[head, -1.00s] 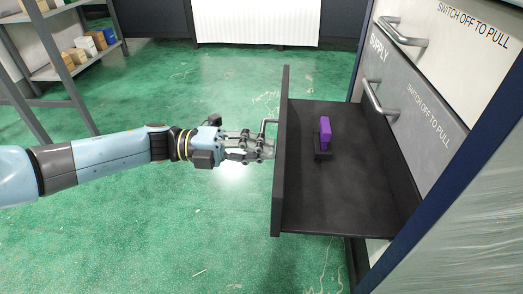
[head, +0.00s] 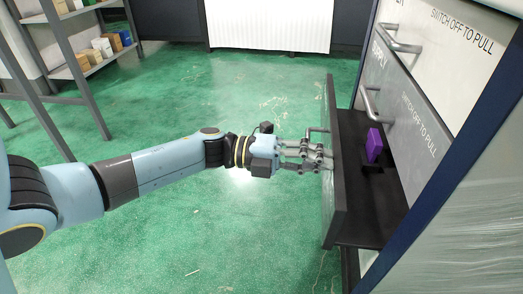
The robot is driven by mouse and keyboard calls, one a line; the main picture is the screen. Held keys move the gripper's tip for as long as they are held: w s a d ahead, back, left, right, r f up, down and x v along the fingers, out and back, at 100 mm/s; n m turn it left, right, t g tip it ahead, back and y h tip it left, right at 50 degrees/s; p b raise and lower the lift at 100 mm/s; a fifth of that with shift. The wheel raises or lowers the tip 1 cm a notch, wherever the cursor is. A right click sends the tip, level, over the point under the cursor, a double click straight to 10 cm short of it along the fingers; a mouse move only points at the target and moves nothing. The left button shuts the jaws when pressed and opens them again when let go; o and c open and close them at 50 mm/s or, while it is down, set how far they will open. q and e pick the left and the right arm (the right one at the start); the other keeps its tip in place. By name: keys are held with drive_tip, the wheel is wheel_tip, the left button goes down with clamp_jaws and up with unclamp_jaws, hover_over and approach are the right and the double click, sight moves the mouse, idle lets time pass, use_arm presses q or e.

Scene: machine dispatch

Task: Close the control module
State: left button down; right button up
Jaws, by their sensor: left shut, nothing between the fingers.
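The control module is a dark drawer (head: 329,205) pulled partly out of the cabinet at the right, below the upper grey fronts. Its front panel stands upright and faces left, with a metal handle (head: 312,132) on it. A purple block (head: 374,145) stands in a small black holder on the drawer floor. My left gripper (head: 326,160) is shut and empty, its fingertips at the front panel beside the handle; they appear to touch it. My right gripper is not in view.
The cabinet has more closed fronts with handles (head: 400,46) above, marked "SWITCH OFF TO PULL". A blue cabinet post (head: 455,165) stands at the right. A shelf with small boxes (head: 103,46) is at the upper left. The green floor (head: 230,100) is clear.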

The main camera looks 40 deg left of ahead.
use_arm(q)
drive_tip(key=x, duration=0.7)
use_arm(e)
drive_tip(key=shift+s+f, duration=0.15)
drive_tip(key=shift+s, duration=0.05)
